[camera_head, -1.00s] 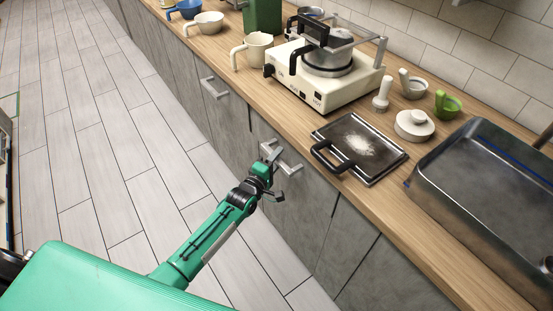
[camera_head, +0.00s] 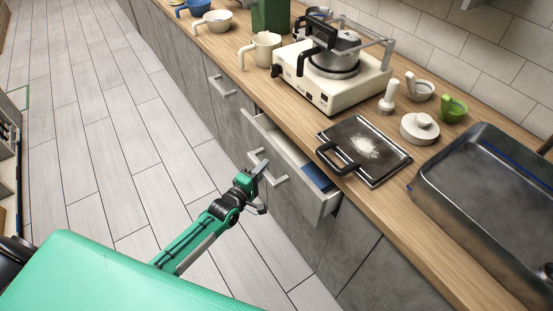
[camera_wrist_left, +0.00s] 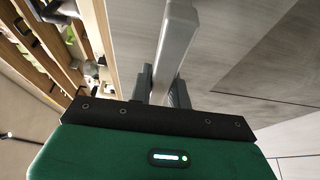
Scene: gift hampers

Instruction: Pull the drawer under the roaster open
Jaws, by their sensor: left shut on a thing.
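The roaster (camera_head: 331,87), a cream unit with a metal pot, stands on the wooden counter. The grey drawer (camera_head: 302,197) below the counter near it is pulled out, and its light inside shows. My left gripper (camera_head: 261,174) is shut on the drawer's metal handle (camera_head: 280,179) at the drawer front. In the left wrist view the handle bar (camera_wrist_left: 178,35) runs between the fingers (camera_wrist_left: 160,84). My right gripper is not in view.
A blue thing (camera_head: 317,178) lies in the drawer. A black-handled tray (camera_head: 365,150) and a large metal basin (camera_head: 475,200) stand on the counter. Another cabinet handle (camera_head: 221,88) sticks out further left. The tiled floor (camera_head: 130,150) beside the cabinets is clear.

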